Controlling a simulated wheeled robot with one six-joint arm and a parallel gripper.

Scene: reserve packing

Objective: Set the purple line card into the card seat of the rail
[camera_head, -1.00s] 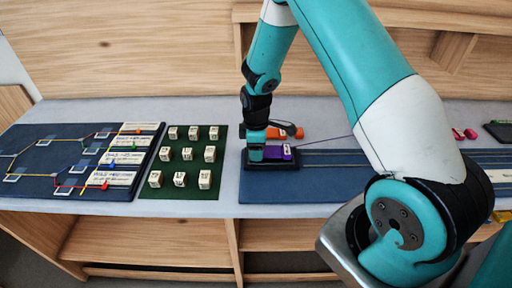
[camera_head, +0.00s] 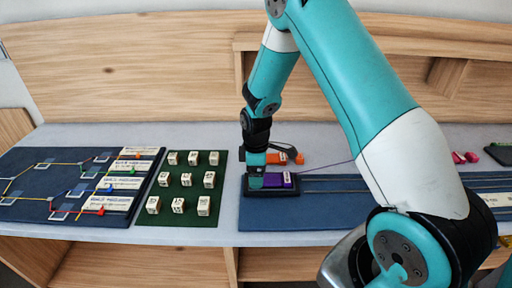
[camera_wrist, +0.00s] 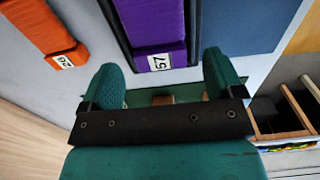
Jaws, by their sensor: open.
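The purple line card (camera_head: 288,180) lies in the dark card seat (camera_head: 272,193) at the left end of the blue rail (camera_head: 330,210). In the wrist view the purple card (camera_wrist: 155,25) shows its white label, 57, between the dark walls of the seat (camera_wrist: 119,28). My gripper (camera_head: 258,180) is low at the left end of the card. In the wrist view my gripper (camera_wrist: 162,72) is open, its two green fingers apart on either side of the card's near end. The card's left end is hidden by the gripper in the head view.
An orange card (camera_head: 284,158) lies behind the seat; it also shows in the wrist view (camera_wrist: 45,28). A green mat (camera_head: 150,207) with several white blocks is left of the rail, and a blue diagram board (camera_head: 25,165) is farther left. Pink pieces (camera_head: 465,157) lie at the right.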

